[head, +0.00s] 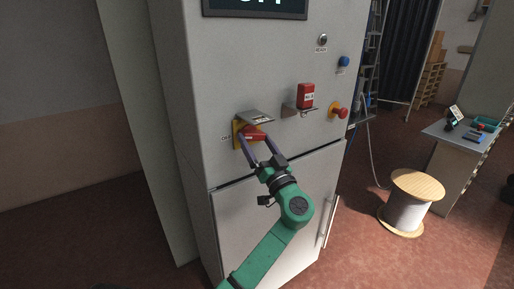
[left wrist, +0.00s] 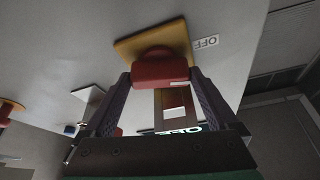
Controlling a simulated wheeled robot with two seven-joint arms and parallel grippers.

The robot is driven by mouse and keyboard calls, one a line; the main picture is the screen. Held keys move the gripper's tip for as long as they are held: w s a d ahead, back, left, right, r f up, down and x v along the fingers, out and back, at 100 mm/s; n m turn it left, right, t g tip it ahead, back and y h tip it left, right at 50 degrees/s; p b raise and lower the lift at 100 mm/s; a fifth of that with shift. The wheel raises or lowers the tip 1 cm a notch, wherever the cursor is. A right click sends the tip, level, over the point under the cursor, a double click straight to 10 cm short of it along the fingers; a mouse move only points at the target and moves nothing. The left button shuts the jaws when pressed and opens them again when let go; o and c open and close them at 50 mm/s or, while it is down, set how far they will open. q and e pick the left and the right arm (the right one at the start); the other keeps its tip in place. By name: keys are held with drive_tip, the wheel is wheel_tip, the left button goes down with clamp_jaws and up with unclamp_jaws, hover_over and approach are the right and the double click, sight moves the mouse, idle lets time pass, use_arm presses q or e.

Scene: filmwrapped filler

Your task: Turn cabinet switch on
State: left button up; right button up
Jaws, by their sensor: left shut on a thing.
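The cabinet (head: 212,90) is tall and light grey. Its switch (head: 256,133) is a red rotary handle on a yellow plate on the front, under a small metal shelf. In the left wrist view the red switch handle (left wrist: 160,70) lies between my fingers, with an OFF label (left wrist: 206,41) beside the yellow plate. My left gripper (head: 258,143) is shut on the handle, its two dark fingers on either side of it. The display (head: 256,8) at the top is cut off in the head view; its lettering appears to read OFF in the left wrist view. My right gripper is not in view.
Right of the switch are a red box (head: 306,95) on a second shelf, a red push button (head: 340,112), a blue button (head: 344,61) and a READY lamp (head: 322,40). A cable spool (head: 408,205) stands on the floor at the right, near a workbench (head: 452,137).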

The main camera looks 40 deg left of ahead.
use_arm(q)
drive_tip(key=m+t, duration=0.1)
drive_tip(key=m, duration=0.1)
drive_tip(key=m+h, duration=0.1)
drive_tip(key=m, duration=0.1)
drive_tip(key=shift+s+t+h+b, duration=0.1)
drive_tip(key=shift+t+h+b, duration=0.2)
drive_tip(key=shift+t, duration=0.1)
drive_tip(key=m, duration=0.1)
drive_tip(key=m+t+h+p, duration=0.1)
drive_tip(key=m, duration=0.1)
drive_tip(key=shift+s+a+r+m, duration=0.1)
drive_tip(key=shift+r+m, duration=0.1)
drive_tip(key=shift+m, duration=0.1)
drive_tip(key=shift+r+m+h+p, duration=0.15)
drive_tip(key=shift+m+h+p, duration=0.55)
drive_tip(key=shift+m, duration=0.4)
drive_tip(key=m+p, duration=0.2)
drive_tip(key=m+h+p, duration=0.1)
drive_tip(key=m+p, duration=0.1)
drive_tip(key=p, duration=0.1)
drive_tip(key=shift+s+r+m, duration=0.1)
drive_tip(key=shift+r+m, duration=0.1)
drive_tip(key=shift+m, duration=0.1)
drive_tip(key=shift+f+m+h+p, duration=0.1)
drive_tip(key=shift+m+h+p, duration=0.4)
drive_tip(key=shift+m+p, duration=0.4)
drive_tip(key=shift+f+p, duration=0.1)
drive_tip(key=shift+p, duration=0.2)
